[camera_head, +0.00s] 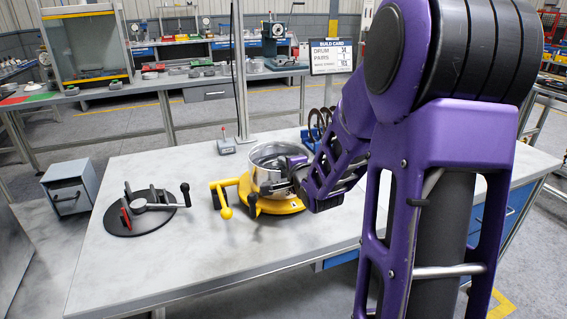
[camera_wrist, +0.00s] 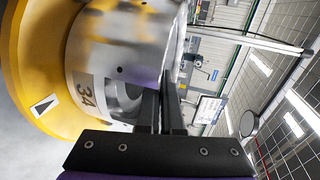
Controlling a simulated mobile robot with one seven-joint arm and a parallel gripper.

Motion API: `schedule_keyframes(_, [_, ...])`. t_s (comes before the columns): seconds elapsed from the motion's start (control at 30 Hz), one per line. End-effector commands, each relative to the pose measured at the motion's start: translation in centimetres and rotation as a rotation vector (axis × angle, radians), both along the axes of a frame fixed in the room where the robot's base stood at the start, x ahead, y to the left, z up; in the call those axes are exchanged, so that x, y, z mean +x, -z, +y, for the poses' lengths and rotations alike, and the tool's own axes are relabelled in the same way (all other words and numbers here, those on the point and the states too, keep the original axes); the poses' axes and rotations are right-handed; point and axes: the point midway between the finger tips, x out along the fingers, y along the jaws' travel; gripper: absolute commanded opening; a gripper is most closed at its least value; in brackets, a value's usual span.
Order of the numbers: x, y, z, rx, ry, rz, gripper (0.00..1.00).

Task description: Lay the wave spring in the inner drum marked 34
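The inner drum (camera_head: 262,178) is an open silver cylinder on a round yellow base (camera_head: 280,206). In the wrist view the drum (camera_wrist: 125,45) fills the upper left, and its side carries the label 34 (camera_wrist: 84,95). My gripper (camera_head: 285,187) is low at the drum's right side in the head view. In the wrist view my gripper's two dark fingers (camera_wrist: 160,105) point up beside the drum wall, close together. I cannot tell whether they touch the drum or hold something thin. I cannot make out the wave spring for certain in either view.
A blue rack with dark rings (camera_head: 318,125) stands behind my arm, partly hidden. A black round fixture with handles (camera_head: 140,212) lies left on the table (camera_head: 150,268). A small grey box with a red knob (camera_head: 226,146) and a build card (camera_head: 332,56) stand behind. The front left is clear.

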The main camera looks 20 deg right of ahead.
Motion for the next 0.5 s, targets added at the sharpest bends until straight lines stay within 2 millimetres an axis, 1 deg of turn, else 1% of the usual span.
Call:
schedule_keyframes(0.17, [0.01, -0.04, -0.09, 0.0, 0.002, 0.0, 0.0])
schedule_keyframes(0.2, [0.01, -0.05, -0.09, 0.0, 0.002, 0.0, 0.1])
schedule_keyframes(0.27, [0.01, -0.05, -0.09, -0.001, 0.002, 0.0, 0.21])
schedule_keyframes(0.3, [0.0, -0.03, -0.09, 0.0, 0.002, 0.0, 0.28])
schedule_keyframes(0.37, [-0.02, 0.02, -0.08, 0.0, 0.002, 0.001, 0.38])
schedule_keyframes(0.5, [-0.1, 0.21, -0.08, 0.001, 0.002, 0.006, 0.38])
